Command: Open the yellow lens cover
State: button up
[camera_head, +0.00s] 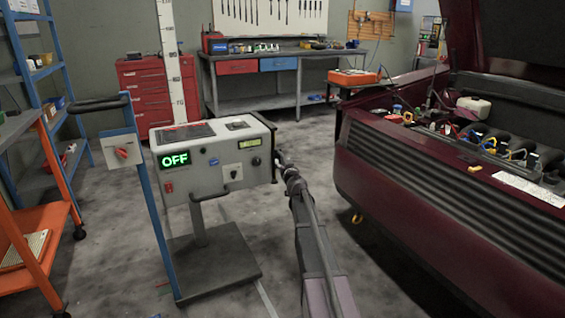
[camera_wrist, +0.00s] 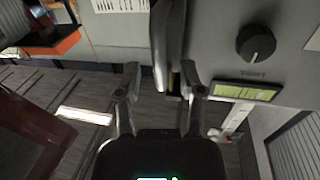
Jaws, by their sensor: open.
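I cannot clearly make out a yellow lens cover in either view. The grey control unit (camera_head: 212,160) stands on a post, with a green "OFF" display and a small yellow-green panel (camera_head: 249,143). That yellow-green panel also shows in the wrist view (camera_wrist: 245,91), below a black knob (camera_wrist: 256,44). My gripper (camera_head: 283,160) is at the unit's right side. In the wrist view my gripper (camera_wrist: 160,88) is open, its fingers spread around the lower end of a dark upright bar (camera_wrist: 168,40). A small tan-yellow patch shows beside the bar's end. I cannot tell whether the fingers touch it.
The dark red car (camera_head: 420,190) with its hood raised is close on the right. An orange cart (camera_head: 30,235) and a blue shelf (camera_head: 40,60) stand on the left. A workbench (camera_head: 285,50) and red drawers (camera_head: 145,85) are behind.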

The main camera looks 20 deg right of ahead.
jog(key=shift+w+d, duration=0.1)
jog(key=shift+w, duration=0.5)
grip_shut()
jog(key=shift+s, duration=0.1)
jog(key=s, duration=2)
jog(key=shift+s+d, duration=0.35)
grip_release()
